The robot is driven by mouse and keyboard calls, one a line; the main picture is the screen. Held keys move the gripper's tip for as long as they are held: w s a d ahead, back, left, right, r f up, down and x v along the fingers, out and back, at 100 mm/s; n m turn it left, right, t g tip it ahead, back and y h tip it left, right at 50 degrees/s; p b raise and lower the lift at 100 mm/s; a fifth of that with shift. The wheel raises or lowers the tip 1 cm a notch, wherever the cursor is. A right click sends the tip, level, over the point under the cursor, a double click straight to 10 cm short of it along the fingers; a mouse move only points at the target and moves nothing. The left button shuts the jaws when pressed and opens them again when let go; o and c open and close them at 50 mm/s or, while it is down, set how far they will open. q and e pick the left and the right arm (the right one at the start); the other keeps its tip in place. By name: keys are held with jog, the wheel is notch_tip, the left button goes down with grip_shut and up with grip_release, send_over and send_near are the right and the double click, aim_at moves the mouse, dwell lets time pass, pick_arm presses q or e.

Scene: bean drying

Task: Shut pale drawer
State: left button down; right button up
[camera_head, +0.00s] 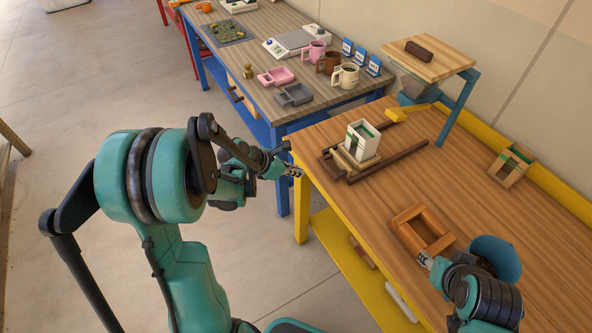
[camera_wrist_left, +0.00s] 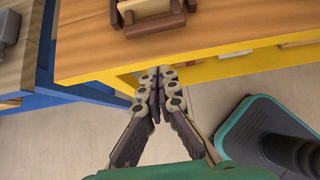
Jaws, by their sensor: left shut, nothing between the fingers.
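A pale wooden drawer front (camera_head: 236,88) with dark handles shows under the top of the blue-legged table in the head view. How far it stands out is hard to tell. My left gripper (camera_head: 293,171) is shut and empty, beside the near left corner of the yellow-legged table and well apart from that drawer front. In the left wrist view my left gripper (camera_wrist_left: 158,76) has its fingertips together by the yellow table's front edge. My right gripper (camera_head: 425,262) is at the brown wooden frame on the yellow table; its finger opening is unclear.
The yellow-legged table (camera_head: 330,200) bears a white-green box (camera_head: 362,140), dark rods, a brown wooden frame (camera_head: 405,214) and a blue bowl (camera_head: 497,254). Mugs and trays stand on the blue-legged table (camera_head: 238,58). The floor (camera_head: 75,115) at left is clear.

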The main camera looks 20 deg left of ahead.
aim_at(326, 171)
pick_arm(q)
jog(key=w+d+f, duration=0.1)
jog(key=w, duration=0.1)
jog(key=w+d+f+b, duration=0.1)
jog(key=w+d+f, duration=0.1)
jog(key=w+d+f+b, duration=0.1)
jog(key=w, duration=0.1)
jog(key=shift+d+f, duration=0.25)
jog(key=shift+d, duration=0.1)
jog(key=shift+w+d, duration=0.2)
jog(key=shift+w, duration=0.2)
jog(key=shift+d+r, duration=0.1)
jog(key=w+d, duration=0.4)
jog(key=w, duration=0.1)
jog(key=w+d, duration=0.4)
jog(key=w, duration=0.1)
jog(key=w+d, duration=0.4)
jog(key=w, duration=0.2)
jog(key=shift+d+b, duration=0.15)
jog(key=shift+b, duration=0.2)
jog(key=shift+s, duration=0.1)
